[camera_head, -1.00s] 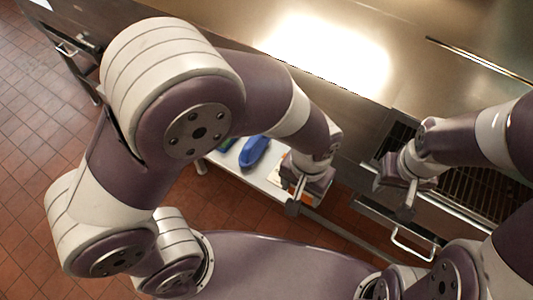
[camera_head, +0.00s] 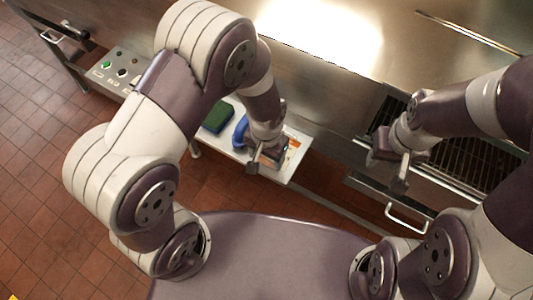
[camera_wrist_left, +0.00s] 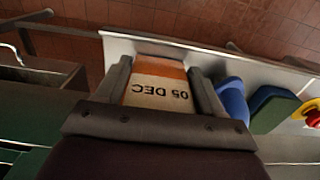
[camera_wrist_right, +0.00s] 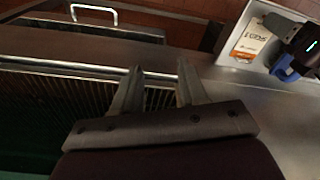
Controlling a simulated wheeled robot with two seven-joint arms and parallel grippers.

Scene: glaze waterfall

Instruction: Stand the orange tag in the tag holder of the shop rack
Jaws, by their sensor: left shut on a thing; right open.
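The orange tag (camera_wrist_left: 158,94) is a white card with an orange band and the print "05 DEC". In the left wrist view it sits between the fingers of my left gripper (camera_wrist_left: 160,88), which is shut on it. In the right wrist view the tag (camera_wrist_right: 250,42) shows over the white shelf, beside my left gripper. Whether it touches the shelf is unclear. My right gripper (camera_wrist_right: 158,82) is open and empty by the dark grate. I cannot make out the shop rack's tag holder in any view.
The white shelf (camera_wrist_left: 117,43) carries a blue object (camera_wrist_left: 233,100) and a green block (camera_wrist_left: 271,108) near the tag. A red button (camera_wrist_left: 313,117) on yellow lies beyond. A steel counter (camera_head: 330,85) runs behind, and a drawer handle (camera_head: 410,222) sticks out below the grate.

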